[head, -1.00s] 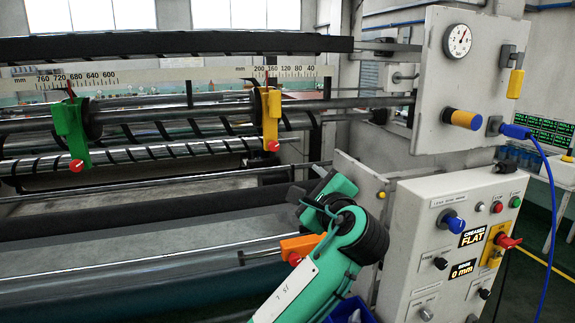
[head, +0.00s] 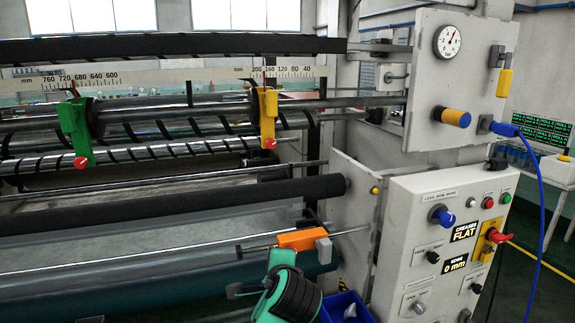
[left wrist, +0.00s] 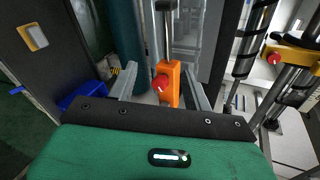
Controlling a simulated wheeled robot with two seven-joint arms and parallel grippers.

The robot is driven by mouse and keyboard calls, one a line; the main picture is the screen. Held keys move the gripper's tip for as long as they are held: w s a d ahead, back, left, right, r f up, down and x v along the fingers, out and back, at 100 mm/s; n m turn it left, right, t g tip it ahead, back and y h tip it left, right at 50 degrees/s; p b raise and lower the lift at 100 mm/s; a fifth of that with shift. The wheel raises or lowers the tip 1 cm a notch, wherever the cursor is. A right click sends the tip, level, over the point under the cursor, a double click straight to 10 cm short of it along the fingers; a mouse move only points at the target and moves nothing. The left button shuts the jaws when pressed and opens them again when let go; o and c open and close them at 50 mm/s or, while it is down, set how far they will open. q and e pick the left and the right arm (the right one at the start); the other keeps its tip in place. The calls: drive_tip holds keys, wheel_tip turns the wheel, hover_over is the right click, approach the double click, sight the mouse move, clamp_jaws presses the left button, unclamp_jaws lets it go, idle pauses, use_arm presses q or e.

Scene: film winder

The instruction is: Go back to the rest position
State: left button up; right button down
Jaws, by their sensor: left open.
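An orange block (head: 302,239) sits on a thin metal rod low in front of the machine in the head view. In the left wrist view the orange block (left wrist: 172,80) shows its red knob (left wrist: 161,83). My left gripper (left wrist: 160,86) is open, with its grey fingers to either side of the block in that picture; I see no grip on it. In the head view a teal and black part of my arm (head: 290,294) is below the block, and the knob is hidden there. My right gripper is not in view.
The control box (head: 448,235) and blue bin (head: 345,308) stand to the right. A green holder (head: 76,130) and a yellow holder (head: 268,115) sit on the upper bar. A black roller (head: 170,204) runs behind the orange block. Floor (head: 525,285) shows at far right.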

use_arm(q)
drive_tip(key=s+a+f+n+g+h, duration=0.1)
drive_tip(key=s+a+f+n+g, duration=0.3)
drive_tip(key=s+f, duration=0.45)
drive_tip(key=s+a+f+n+g+h, duration=0.1)
drive_tip(key=s+a+f+n, duration=0.45)
drive_tip(key=f, duration=0.55)
drive_tip(key=s+a+f+n+g+h, duration=0.1)
drive_tip(key=s+a+f+n+g, duration=0.25)
drive_tip(key=s, duration=0.85)
drive_tip(key=s+a+f+n+g, duration=0.1)
drive_tip(key=s+a+f+n, duration=0.25)
drive_tip(key=s+a, duration=0.55)
wheel_tip(320, 180, down, 33)
drive_tip(key=s+d+m+b, duration=0.1)
drive_tip(key=s+d+b, duration=0.1)
drive_tip(key=d+b, duration=0.1)
drive_tip(key=s+a+f+g+b, duration=0.1)
drive_tip(key=s+a+f, duration=0.1)
drive_tip(key=s+f, duration=0.8)
drive_tip(key=s+a+f+g+b, duration=0.1)
drive_tip(key=s+a+f, duration=0.1)
drive_tip(key=s+f, duration=0.7)
wheel_tip(320, 180, down, 4)
drive_tip(key=shift+s+r, duration=0.1)
drive_tip(key=shift+s, duration=0.3)
